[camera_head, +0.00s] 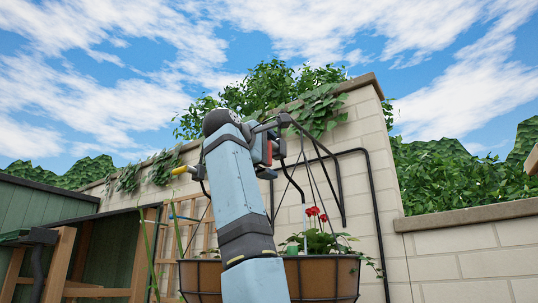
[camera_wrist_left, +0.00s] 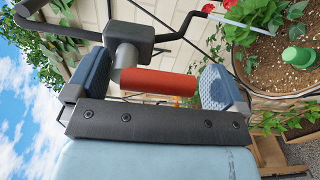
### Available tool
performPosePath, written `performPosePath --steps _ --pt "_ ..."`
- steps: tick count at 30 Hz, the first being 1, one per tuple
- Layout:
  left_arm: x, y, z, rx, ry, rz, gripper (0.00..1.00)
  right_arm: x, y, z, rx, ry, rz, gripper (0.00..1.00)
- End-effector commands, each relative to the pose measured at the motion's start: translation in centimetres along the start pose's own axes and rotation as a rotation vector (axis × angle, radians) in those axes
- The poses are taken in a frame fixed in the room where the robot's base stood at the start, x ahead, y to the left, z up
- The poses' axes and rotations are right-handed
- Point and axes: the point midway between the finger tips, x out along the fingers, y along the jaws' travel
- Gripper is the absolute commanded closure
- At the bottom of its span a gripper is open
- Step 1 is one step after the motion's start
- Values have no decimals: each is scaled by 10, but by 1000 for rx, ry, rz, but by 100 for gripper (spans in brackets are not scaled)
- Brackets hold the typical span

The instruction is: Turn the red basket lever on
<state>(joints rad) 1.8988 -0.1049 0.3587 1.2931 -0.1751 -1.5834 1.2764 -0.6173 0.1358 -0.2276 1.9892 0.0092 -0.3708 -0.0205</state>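The red basket lever (camera_wrist_left: 158,82) shows in the wrist view as a red cylinder on a grey shaft, with a dark block at its left end. My left gripper (camera_wrist_left: 155,85) has its fingers wide apart, one near each end of the red part; I cannot tell whether they touch it. In the head view, the red lever (camera_head: 267,152) is partly hidden by my left arm, and the left gripper (camera_head: 275,140) is up beside it. The hanging basket (camera_head: 328,278) with red flowers is below, partly behind my arm. My right gripper is out of view.
A yellow-ended handle (camera_head: 180,170) sticks out left of my arm. A black pipe frame (camera_head: 372,200) runs along the pale block wall (camera_head: 455,265). Thin hanging rods run down to the basket. A green shed (camera_head: 40,205) and wooden frames stand at the left.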

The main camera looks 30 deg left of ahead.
Motion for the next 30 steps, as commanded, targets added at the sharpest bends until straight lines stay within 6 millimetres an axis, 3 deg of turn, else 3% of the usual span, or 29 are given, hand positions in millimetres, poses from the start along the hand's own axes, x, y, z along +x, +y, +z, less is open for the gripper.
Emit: performPosePath --steps 7,11,24,30 --pt "-2 0 0 1 1 3 0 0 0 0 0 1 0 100" --pt "-13 -1 0 2 1 4 0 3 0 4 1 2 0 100" --pt "-108 -2 -1 0 1 6 0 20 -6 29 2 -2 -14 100" --pt "-133 -1 -1 0 2 3 0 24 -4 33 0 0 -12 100"
